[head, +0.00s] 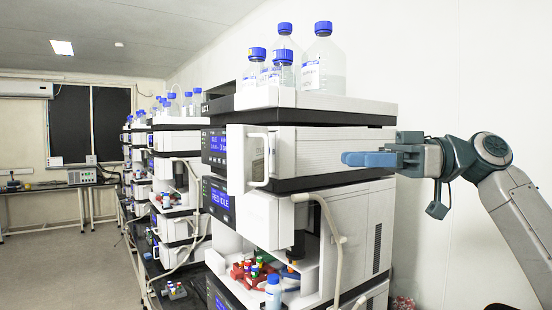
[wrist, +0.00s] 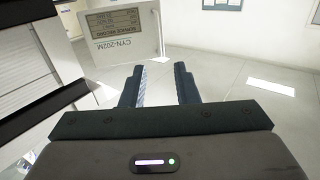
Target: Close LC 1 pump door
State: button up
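The LC 1 stack (head: 300,140) stands in the middle of the head view, with blue displays on its front left edge. Its pump door (head: 237,160) is a white panel with a white bar handle (head: 262,157); it stands swung out from the front of the upper module. In the wrist view a white panel with a service record label (wrist: 125,30), apparently this door, shows upside down ahead and to the left of the fingers. My gripper (head: 358,159) points left beside the stack's right side, apart from the door. In the wrist view its two fingers (wrist: 159,75) are spread and empty.
Solvent bottles with blue caps (head: 323,60) stand on the stack's top tray. A lower module is open, with coloured vials (head: 256,268) and a white tube handle (head: 335,240) in front. More stacks (head: 175,170) line up behind at left. Open floor (head: 80,265) lies at far left.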

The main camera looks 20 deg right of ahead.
jog(key=p, duration=0.3)
send_near(248, 146)
jog(key=a, duration=0.1)
jog(key=a+f, duration=0.1)
jog(key=a, duration=0.1)
jog(key=a+f, duration=0.1)
jog(key=a, duration=0.1)
jog(key=shift+w+a+f, duration=0.1)
jog(key=shift+w+a, duration=0.05)
jog(key=shift+w, duration=0.1)
grip_shut()
